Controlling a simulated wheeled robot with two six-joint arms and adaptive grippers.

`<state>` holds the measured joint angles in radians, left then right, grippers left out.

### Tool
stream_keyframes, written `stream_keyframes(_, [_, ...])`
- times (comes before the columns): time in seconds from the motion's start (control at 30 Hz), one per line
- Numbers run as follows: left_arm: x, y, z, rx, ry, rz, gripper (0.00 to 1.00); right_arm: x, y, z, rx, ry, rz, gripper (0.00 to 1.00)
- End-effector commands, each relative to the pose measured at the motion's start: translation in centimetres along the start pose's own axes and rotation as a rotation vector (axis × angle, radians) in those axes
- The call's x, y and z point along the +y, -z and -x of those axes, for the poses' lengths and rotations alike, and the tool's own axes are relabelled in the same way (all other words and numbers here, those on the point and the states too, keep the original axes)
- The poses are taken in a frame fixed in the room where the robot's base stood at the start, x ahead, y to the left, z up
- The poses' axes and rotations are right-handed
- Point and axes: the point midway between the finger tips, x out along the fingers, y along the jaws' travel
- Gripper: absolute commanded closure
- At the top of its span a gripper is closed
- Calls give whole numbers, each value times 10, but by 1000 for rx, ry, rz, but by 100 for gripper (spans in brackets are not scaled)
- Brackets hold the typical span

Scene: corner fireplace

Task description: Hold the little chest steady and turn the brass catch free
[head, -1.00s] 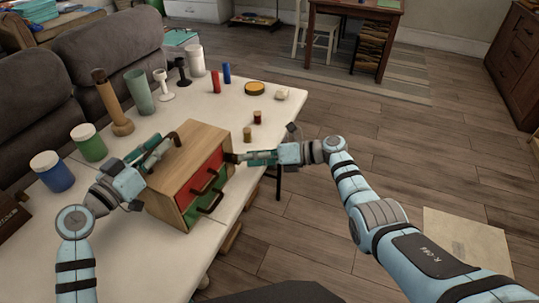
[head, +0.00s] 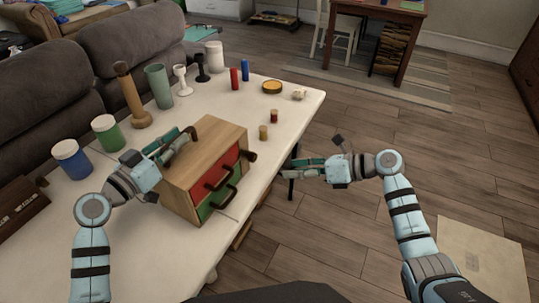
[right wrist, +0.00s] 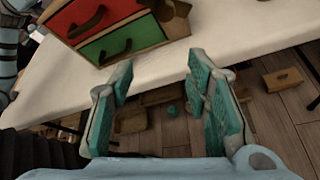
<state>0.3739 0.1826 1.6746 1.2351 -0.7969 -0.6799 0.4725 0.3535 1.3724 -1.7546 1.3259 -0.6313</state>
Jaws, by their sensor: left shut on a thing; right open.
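The little chest (head: 216,133) is a wooden box on the white table, with a red drawer (head: 228,168) above a green drawer (head: 208,207), each with a dark handle. A dark brown catch-like piece (head: 250,155) sticks out at its front right edge; it also shows in the right wrist view (right wrist: 172,12). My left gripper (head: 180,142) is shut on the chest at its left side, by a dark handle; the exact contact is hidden. My right gripper (head: 288,168) is open and empty, right of the chest and apart from it. Its spread fingers show in the right wrist view (right wrist: 158,63).
Blue (head: 72,160) and green (head: 107,133) jars, a wooden pestle-like piece (head: 132,100) and several cups stand behind and left of the chest. Two small spools (head: 263,132) are at the right. Table's right edge lies beside the chest; open floor (head: 370,130) is beyond.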

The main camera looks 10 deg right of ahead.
Motion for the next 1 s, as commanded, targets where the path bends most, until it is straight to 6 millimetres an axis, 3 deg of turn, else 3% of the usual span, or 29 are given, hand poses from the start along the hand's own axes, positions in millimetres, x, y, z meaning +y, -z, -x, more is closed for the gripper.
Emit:
stream_keyframes(0.1, [0,-2,0,-4,0,1,100,12,-24,4,-34,81,202,56])
stream_keyframes(0.23, [0,-2,0,-4,0,1,100,9,-38,-6,-57,126,282,56])
stream_keyframes(0.5, [0,-2,0,-4,0,1,100,2,-43,-74,-55,121,278,56])
stream_keyframes(0.7, [0,-2,0,-4,0,1,100,-3,-45,-107,-54,123,279,56])
stream_keyframes(1.0, [0,-2,0,-4,0,1,100,-3,-45,-112,-53,123,281,58])
